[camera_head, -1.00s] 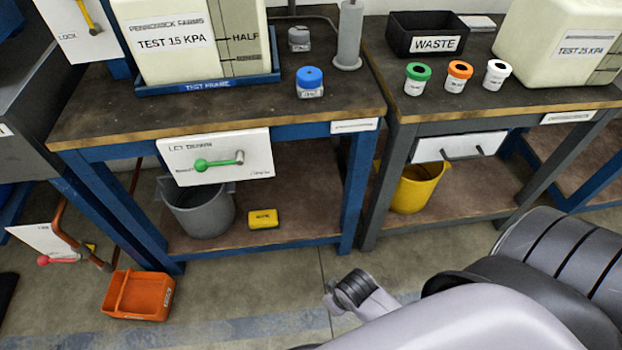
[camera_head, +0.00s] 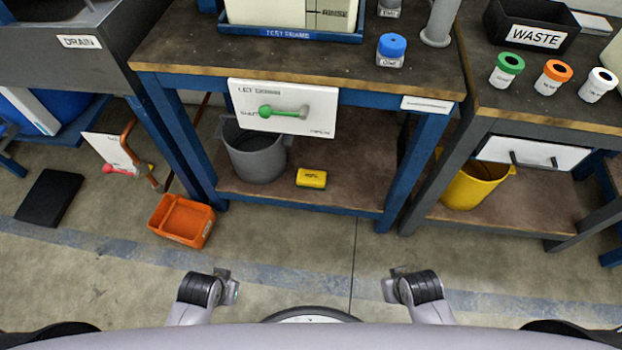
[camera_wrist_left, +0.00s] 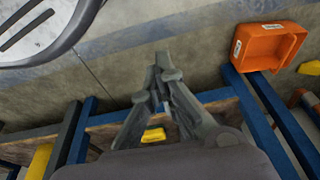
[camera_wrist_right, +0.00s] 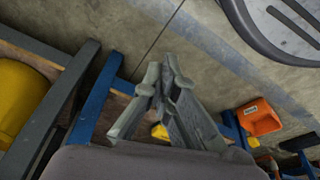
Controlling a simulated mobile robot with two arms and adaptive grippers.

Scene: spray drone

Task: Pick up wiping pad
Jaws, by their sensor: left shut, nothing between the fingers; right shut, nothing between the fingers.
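The wiping pad is probably the yellow block with a dark label (camera_head: 311,178), lying flat on the lower shelf (camera_head: 350,190) of the blue bench, right of a grey bucket (camera_head: 254,152). The yellow block also shows beyond the fingers in the left wrist view (camera_wrist_left: 153,134) and partly hidden in the right wrist view (camera_wrist_right: 159,131). My left gripper (camera_wrist_left: 160,75) is shut and empty. My right gripper (camera_wrist_right: 165,75) is shut and empty. Both are in front of the bench, apart from the block.
A lever panel (camera_head: 282,108) hangs at the bench front above the shelf. An orange bin (camera_head: 181,220) stands on the floor at left, near a black mat (camera_head: 50,197). A yellow bucket (camera_head: 474,184) is under the right bench. The floor ahead is clear.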

